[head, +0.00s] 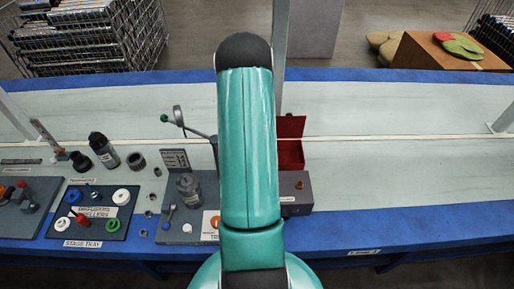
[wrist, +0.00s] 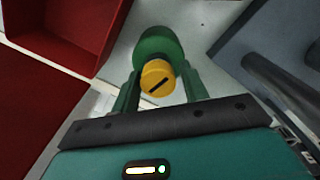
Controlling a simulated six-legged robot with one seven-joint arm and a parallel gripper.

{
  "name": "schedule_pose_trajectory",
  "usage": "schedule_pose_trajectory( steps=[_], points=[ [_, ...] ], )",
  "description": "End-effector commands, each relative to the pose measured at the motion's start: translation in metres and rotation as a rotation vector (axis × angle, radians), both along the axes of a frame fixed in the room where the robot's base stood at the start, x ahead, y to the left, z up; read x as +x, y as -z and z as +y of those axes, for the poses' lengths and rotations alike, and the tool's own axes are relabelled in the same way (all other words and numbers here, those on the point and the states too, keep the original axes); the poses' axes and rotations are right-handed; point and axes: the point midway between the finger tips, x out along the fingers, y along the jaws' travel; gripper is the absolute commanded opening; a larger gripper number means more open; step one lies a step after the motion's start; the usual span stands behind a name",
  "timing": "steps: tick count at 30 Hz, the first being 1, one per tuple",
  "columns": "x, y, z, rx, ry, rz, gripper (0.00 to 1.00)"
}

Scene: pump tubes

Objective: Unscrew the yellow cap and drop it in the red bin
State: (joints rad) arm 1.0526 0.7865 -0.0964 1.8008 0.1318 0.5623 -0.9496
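The yellow cap (wrist: 158,79) is in the wrist view, round with a dark slot across its face. It sits against the end of a wider green cylindrical part (wrist: 157,43). My gripper (wrist: 161,75) has a green finger on each side of them. The fingertips reach close to the green part; whether they touch it I cannot tell. The red bin (wrist: 72,28) is at the upper left of the wrist view, open side showing. In the head view the red bin (head: 291,151) stands just right of my arm, partly hidden by it. My arm hides my gripper there.
A grey box (head: 294,194) with a small yellowish fitting (head: 299,185) stands before the bin. To the left are a stage tray (head: 90,222) with coloured parts, a dark bottle (head: 103,150) and a green-knobbed lever (head: 164,118). The bench's right side is clear.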

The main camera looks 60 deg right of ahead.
Motion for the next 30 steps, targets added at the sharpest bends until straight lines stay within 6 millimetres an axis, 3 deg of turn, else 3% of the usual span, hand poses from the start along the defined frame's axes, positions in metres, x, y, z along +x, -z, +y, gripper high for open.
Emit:
schedule_pose_trajectory(
  steps=[14, 30],
  points=[
    [-0.0008, -0.0002, -0.0007, -0.001, 0.023, 0.0, 0.44],
    [-0.0008, -0.0003, -0.0013, -0.001, 0.55, 0.002, 0.44]
  ],
)
